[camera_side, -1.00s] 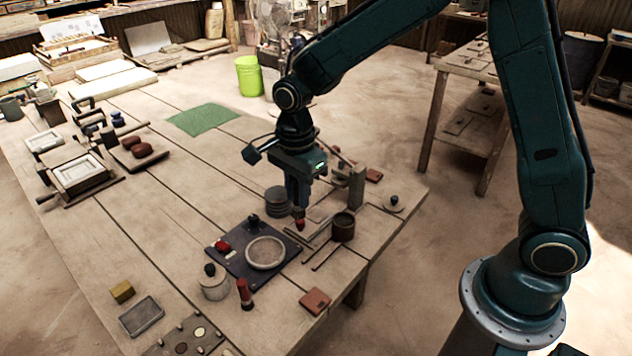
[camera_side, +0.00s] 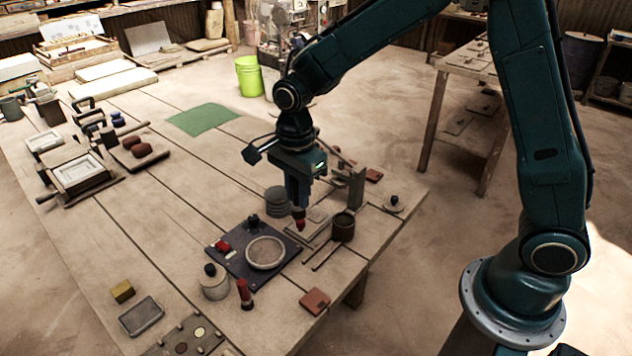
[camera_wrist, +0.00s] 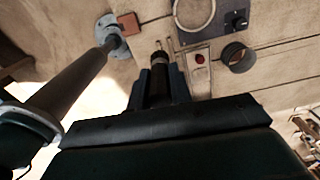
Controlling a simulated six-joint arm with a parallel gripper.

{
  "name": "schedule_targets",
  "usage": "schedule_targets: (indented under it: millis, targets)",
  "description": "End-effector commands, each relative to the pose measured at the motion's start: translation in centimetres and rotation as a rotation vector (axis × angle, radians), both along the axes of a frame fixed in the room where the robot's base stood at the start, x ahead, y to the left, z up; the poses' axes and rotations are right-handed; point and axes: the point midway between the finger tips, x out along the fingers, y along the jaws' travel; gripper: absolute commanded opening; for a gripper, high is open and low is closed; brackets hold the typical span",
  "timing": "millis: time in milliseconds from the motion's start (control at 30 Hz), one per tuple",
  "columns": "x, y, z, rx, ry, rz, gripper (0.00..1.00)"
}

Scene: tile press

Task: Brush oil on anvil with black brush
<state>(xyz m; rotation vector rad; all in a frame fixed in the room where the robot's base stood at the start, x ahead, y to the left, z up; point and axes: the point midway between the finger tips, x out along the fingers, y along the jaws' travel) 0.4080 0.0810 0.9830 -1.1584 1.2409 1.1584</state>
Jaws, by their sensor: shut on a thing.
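My gripper (camera_side: 299,208) points down over the middle right of the table. It is shut on a slim dark handle, which I take to be the black brush; in the wrist view the brush (camera_wrist: 160,58) stands between the fingers. A small red tip (camera_side: 300,224) shows just below the gripper in the side view; I cannot tell if it belongs to the brush. In the wrist view a red spot (camera_wrist: 200,58) lies right of the brush. I cannot tell which piece is the anvil, or whether the brush touches anything.
A dark board (camera_side: 235,262) with a pale round ring (camera_side: 266,252) lies left of my gripper. A dark pot (camera_side: 343,227) and an upright grey block (camera_side: 357,186) stand to its right. A lidded jar (camera_side: 214,284) and a red-topped stick (camera_side: 244,293) stand in front.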

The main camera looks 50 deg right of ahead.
Motion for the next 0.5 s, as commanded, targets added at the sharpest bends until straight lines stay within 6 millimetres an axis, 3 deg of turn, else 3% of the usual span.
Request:
schedule_targets:
  millis: [267,500]
  targets:
    - [0.1,-0.4,-0.2,0.000,0.000,-0.002,0.00]
    - [0.5,-3.1,-1.5,0.000,0.002,-0.005,0.00]
